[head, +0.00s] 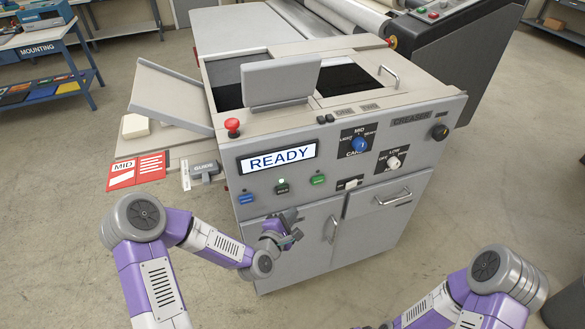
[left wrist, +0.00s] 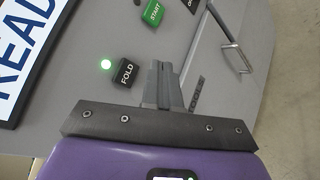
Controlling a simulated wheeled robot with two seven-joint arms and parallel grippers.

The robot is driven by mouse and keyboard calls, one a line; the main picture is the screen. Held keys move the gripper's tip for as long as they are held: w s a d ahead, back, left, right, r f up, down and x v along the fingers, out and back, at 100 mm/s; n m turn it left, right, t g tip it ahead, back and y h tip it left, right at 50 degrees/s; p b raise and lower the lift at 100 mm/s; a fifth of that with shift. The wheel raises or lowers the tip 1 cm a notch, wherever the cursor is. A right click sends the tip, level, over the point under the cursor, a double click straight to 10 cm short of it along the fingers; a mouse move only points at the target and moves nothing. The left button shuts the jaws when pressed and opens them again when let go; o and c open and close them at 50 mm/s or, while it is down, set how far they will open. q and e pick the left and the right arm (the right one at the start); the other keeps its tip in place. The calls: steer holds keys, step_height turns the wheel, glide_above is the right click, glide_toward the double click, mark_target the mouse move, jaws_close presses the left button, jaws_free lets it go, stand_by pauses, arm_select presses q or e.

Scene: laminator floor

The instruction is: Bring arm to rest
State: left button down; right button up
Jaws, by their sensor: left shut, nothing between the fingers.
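My left gripper (head: 288,228) is in front of the grey creaser machine's (head: 290,225) front panel, below its row of buttons. It is shut and empty. A green light glows next to that button. The machine's display (head: 278,158) reads READY. My right arm (head: 480,290) shows at the lower right of the head view, but its gripper is out of view.
A red knob (head: 232,125) stands on the machine's top edge. Below the panel are cabinet doors and a drawer with handles (head: 393,198). A blue MOUNTING table (head: 40,50) is at the back left. Open floor (head: 60,230) lies left.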

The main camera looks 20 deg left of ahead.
arm_select(q)
steer(key=s+d+f+m+g+h, duration=0.1)
steer(key=s+d+f+m+g, duration=0.25)
steer(key=s+f+m, duration=0.35)
steer(key=s+d+f+m+g+h, duration=0.15)
steer(key=s+f+m+g, duration=0.3)
steer(key=f, duration=0.45)
steer(key=s+f+m+g, duration=0.3)
steer(key=s+m, duration=0.1)
steer(key=s, duration=0.3)
steer(key=s+f+m+g, duration=0.3)
steer(key=s+m, duration=0.1)
steer(key=s, duration=0.3)
steer(key=shift+g+y, duration=0.4)
steer(key=shift+y, duration=0.05)
